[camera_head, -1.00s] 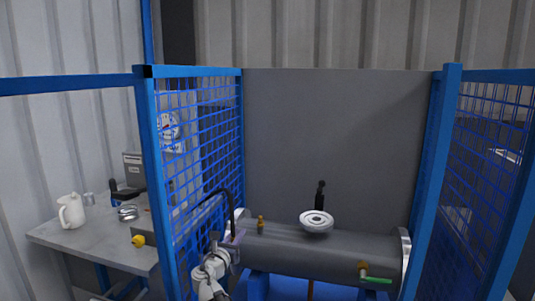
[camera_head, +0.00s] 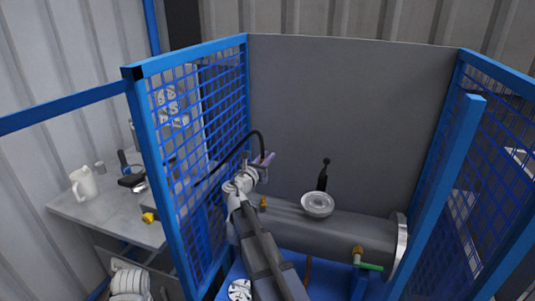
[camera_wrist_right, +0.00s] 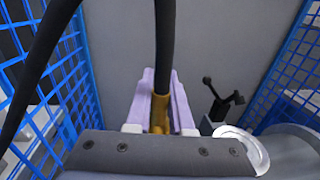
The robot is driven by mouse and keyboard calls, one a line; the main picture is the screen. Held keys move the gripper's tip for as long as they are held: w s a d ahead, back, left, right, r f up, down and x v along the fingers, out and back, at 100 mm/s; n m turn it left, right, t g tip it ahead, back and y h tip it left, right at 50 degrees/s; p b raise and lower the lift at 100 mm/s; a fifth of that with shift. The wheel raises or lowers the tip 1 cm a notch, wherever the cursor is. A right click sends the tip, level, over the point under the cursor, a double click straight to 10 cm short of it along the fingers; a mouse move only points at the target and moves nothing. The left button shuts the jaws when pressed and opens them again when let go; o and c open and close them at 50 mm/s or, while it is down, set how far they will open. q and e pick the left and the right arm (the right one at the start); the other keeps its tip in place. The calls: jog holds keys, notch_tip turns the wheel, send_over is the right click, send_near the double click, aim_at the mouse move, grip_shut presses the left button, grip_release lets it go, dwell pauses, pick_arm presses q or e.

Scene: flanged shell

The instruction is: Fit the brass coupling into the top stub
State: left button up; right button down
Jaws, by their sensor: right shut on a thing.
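My right gripper (camera_head: 263,160), with pale purple fingers, is shut on the brass coupling (camera_wrist_right: 159,115) at the end of a black hose. It holds the coupling above the left part of the grey horizontal shell (camera_head: 340,226). In the right wrist view the gripper (camera_wrist_right: 160,112) shows the coupling between its fingers, its lower end hidden by the gripper body. On top of the shell are a pale round flanged stub (camera_head: 317,204) and a small brass fitting (camera_head: 263,202) left of it. The coupling is apart from both. My left gripper is not in view.
Blue mesh panels (camera_head: 222,110) stand left and right of the shell, with a grey wall (camera_head: 350,110) behind. A black upright handle (camera_head: 323,175) is behind the flanged stub. A green-handled valve (camera_head: 369,266) is at front right. A bench (camera_head: 110,215) holds a white jug (camera_head: 83,185).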

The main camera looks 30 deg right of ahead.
jog(key=shift+f, duration=0.2)
notch_tip(320, 180, down, 6)
jog(key=b, duration=0.5)
jog(key=shift+r+b, duration=0.25)
jog(key=shift+b, duration=0.15)
jog(key=shift+f+b, duration=2.05)
dwell(0.9)
jog(key=c, duration=0.7)
grip_release()
jog(key=v, duration=0.8)
